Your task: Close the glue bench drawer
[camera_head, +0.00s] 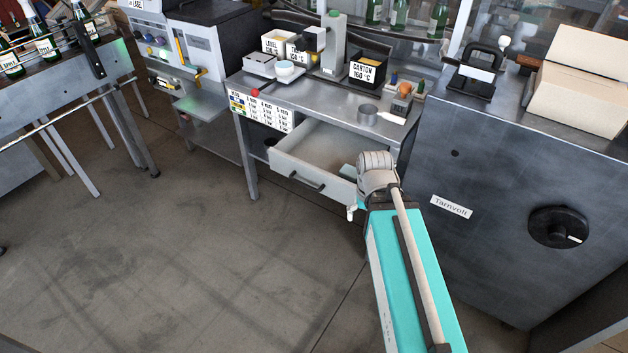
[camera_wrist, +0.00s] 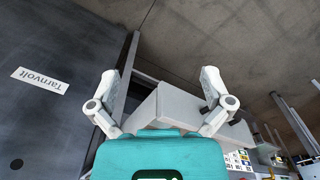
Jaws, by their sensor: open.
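The glue bench drawer (camera_head: 312,184) is pulled out of the bench, and I see into its pale interior. Its dark bar handle (camera_head: 306,182) is on the front panel. The glue bench (camera_head: 335,102) stands around it. My gripper is mostly hidden behind my arm in the head view, near the drawer's right front corner. In the wrist view my gripper (camera_wrist: 160,82) has its two fingers spread wide with nothing held. The light grey drawer (camera_wrist: 182,108) shows beyond and between the fingers there; I cannot tell whether they touch it.
A dark cabinet labelled Tarnvolt (camera_head: 480,180) with a black knob (camera_head: 558,227) stands close on the right. The floor (camera_head: 190,260) in front is clear.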

